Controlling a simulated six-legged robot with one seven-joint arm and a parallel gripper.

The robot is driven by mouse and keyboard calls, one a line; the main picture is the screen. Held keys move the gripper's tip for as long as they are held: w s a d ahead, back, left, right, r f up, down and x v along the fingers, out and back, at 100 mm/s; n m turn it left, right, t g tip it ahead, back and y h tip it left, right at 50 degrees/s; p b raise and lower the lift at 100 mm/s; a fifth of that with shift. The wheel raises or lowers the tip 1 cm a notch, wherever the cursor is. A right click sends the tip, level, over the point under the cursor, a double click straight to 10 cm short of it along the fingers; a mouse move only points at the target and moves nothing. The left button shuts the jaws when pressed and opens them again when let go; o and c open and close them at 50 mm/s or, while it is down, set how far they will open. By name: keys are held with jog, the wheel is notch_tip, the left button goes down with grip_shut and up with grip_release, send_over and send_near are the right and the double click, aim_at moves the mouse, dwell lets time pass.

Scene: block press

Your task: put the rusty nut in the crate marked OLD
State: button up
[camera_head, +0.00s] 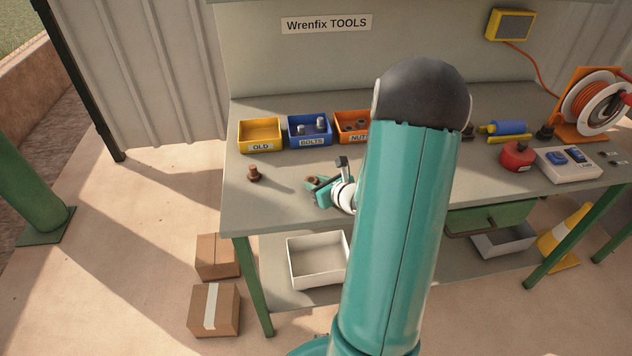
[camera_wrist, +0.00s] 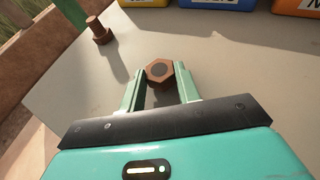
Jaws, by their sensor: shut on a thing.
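My gripper (camera_wrist: 160,93) is shut on the rusty nut (camera_wrist: 159,71), a brown hexagonal piece between the fingertips in the wrist view. In the head view my gripper (camera_head: 318,185) is low over the bench's left part, with the nut (camera_head: 313,181) small at its jaws. I cannot tell whether the nut touches the bench. The yellow crate marked OLD (camera_head: 261,148) stands at the back left of the bench, beyond and left of my gripper, and looks empty. Its lower edge also shows in the wrist view (camera_wrist: 143,3).
A rusty bolt (camera_head: 254,174) stands upright left of my gripper. The blue BOLTS crate (camera_head: 311,144) and orange NUTS crate (camera_head: 344,119) are right of OLD. A red round object (camera_head: 516,157) and a switch box (camera_head: 568,164) are at right. The bench (camera_head: 263,209) is clear in front.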

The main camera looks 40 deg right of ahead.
jog(key=shift+s+f, duration=0.1)
jog(key=o, duration=1)
jog(key=v, duration=1.2)
